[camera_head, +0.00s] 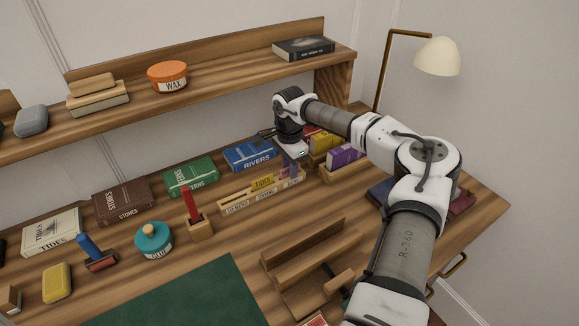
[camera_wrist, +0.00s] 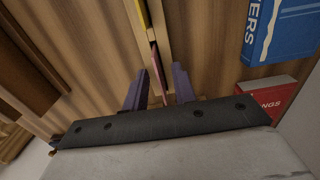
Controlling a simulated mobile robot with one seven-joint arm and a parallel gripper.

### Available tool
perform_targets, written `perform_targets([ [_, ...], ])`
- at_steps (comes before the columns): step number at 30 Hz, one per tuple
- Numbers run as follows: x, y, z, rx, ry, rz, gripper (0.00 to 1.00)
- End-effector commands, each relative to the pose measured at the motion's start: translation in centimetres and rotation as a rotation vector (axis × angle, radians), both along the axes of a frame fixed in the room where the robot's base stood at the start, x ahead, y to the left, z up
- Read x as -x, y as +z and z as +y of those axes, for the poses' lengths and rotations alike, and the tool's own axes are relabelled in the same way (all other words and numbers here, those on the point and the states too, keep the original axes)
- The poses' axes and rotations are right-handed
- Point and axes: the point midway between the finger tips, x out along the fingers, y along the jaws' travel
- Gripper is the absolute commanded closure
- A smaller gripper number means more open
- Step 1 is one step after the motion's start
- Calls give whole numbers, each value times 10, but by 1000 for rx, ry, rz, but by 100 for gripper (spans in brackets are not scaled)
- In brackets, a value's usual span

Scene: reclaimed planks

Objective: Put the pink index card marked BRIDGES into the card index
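The card index appears to be the long, low wooden box (camera_head: 236,207) with labelled compartments on the table. A yellow card marked TIDES (camera_head: 263,183) stands in it. My gripper (camera_head: 290,168) is over the right end of this box, pointing down. In the wrist view, my gripper's two purple fingers (camera_wrist: 161,72) are apart, with a thin pink edge (camera_wrist: 155,60) between them. This looks like the pink card seen edge-on. Its writing cannot be read. A yellow card edge (camera_wrist: 143,13) shows further along the box. The fingers do not visibly close on the pink card.
A blue RIVERS book (camera_head: 249,156) lies behind the box. A wooden holder with a purple book (camera_head: 343,157) stands to its right. A wooden block with a red upright piece (camera_head: 200,228) is at left, and a wooden rack (camera_head: 310,250) is in front.

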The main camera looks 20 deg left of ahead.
Motion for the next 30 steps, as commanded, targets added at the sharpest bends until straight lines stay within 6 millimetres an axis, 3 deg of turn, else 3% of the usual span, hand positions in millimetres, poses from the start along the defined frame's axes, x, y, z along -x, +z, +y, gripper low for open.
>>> perform_targets([
  [5, -1, 21, 0, -1, 0, -4, 73],
  [18, -1, 115, 0, 0, 0, -3, 73],
  [24, 0, 134, 0, 0, 0, -1, 73],
  [30, 0, 137, 0, 0, 0, 0, 73],
])
